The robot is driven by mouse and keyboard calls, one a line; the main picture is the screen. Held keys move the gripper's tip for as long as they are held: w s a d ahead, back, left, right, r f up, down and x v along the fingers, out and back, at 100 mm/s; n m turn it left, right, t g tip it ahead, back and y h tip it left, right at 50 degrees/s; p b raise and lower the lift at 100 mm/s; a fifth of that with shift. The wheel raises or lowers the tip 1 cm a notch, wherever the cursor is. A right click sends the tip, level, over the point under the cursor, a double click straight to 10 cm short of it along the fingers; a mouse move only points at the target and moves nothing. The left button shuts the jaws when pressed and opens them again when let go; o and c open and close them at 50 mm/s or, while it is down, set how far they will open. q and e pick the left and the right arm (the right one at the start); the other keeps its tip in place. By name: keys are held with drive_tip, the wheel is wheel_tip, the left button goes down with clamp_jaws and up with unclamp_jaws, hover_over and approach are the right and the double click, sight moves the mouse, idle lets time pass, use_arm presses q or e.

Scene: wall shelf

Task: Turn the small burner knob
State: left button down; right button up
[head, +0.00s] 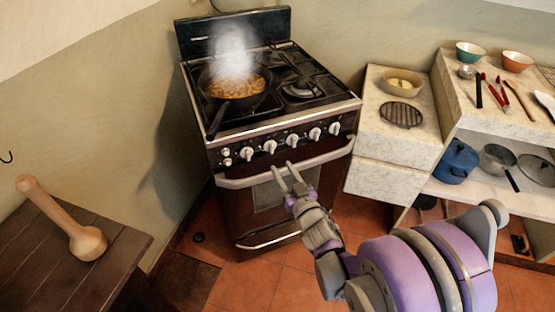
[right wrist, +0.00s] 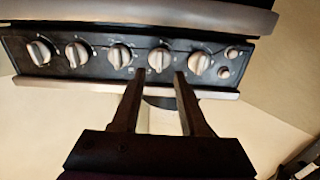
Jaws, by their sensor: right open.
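The stove (head: 270,120) has a dark front panel with a row of several large pale knobs. Two smaller round knobs (head: 226,157) sit at its left end; they also show at the right end in the right wrist view (right wrist: 228,62). I cannot tell by sight which one is the small burner knob. My right gripper (head: 282,168) is open and empty in front of the oven handle, below the panel. In the right wrist view its fingers (right wrist: 160,76) point at the second large knob (right wrist: 160,60) from the small pair, apparently without gripping it. My left gripper is not in view.
A steaming pan (head: 235,85) of food sits on the stove, its handle reaching over the front edge. The oven handle (head: 325,156) juts out below the knobs. A wooden table (head: 60,255) with a pestle (head: 60,215) is at left; a stone counter (head: 395,140) is at right.

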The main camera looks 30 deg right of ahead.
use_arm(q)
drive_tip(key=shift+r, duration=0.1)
use_arm(e)
drive_tip(key=s, duration=0.4)
drive_tip(key=shift+a, duration=0.3)
drive_tip(key=s+a+f+n+g+y, duration=0.1)
drive_tip(key=s+a+f+g, duration=0.3)
drive_tip(key=s+a+g, duration=0.45)
drive_tip(key=s+a+f+n+g+y, duration=0.15)
drive_tip(key=s+a+f+g, duration=0.3)
drive_tip(key=s, duration=0.65)
use_arm(q)
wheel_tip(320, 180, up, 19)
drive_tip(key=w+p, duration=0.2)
drive_tip(key=p, duration=1.5)
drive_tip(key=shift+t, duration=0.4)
use_arm(e)
wheel_tip(320, 180, up, 20)
drive_tip(key=w, duration=0.2)
drive_tip(key=shift+f+t, duration=0.2)
drive_tip(key=shift+t, duration=0.1)
